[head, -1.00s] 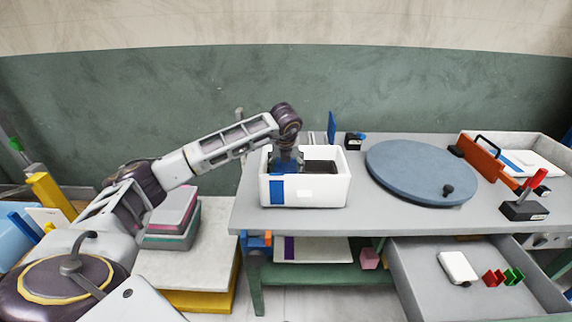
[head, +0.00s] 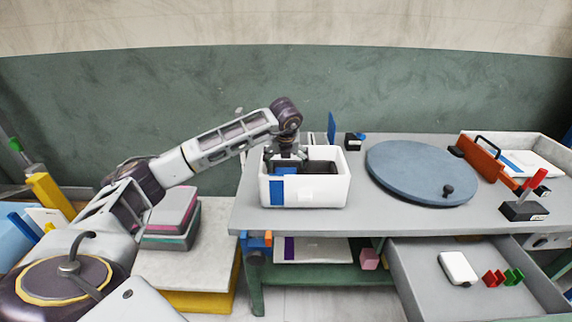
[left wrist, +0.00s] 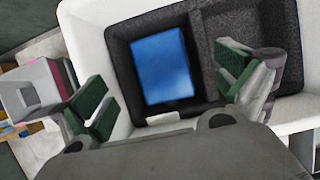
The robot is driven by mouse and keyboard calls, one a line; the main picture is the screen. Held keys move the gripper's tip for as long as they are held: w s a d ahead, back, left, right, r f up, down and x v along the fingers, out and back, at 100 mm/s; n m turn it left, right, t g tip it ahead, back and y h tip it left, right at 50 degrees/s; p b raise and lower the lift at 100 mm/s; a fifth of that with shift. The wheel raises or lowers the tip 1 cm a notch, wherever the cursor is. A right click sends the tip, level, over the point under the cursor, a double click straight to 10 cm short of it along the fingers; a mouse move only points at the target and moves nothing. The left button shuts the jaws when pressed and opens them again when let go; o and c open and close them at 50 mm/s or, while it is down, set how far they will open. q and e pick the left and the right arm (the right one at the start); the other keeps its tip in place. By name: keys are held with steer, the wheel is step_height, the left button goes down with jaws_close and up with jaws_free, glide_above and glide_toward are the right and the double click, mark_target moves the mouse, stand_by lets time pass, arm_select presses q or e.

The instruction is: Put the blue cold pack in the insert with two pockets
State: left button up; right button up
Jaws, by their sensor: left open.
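The blue cold pack (left wrist: 160,66) lies flat in the left pocket of the dark grey insert with two pockets (left wrist: 206,50), as the left wrist view shows. The right pocket looks empty, though a finger covers part of it. The insert sits inside a white foam box (head: 335,188) with a blue stripe, on the grey table. In the head view the pack (head: 288,171) shows just over the box's front wall. My left gripper (left wrist: 170,105) is open above the box, its green-padded fingers apart on either side of the pack and not touching it. My right gripper is not in view.
A round blue-grey turntable (head: 420,172) with a black knob stands right of the box. Farther right are an orange block (head: 482,164), a white tray and a red-handled switch. An open drawer (head: 420,290) juts out at the front right.

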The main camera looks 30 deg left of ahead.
arm_select(q)
steer(key=v, duration=1)
stand_by(1.1)
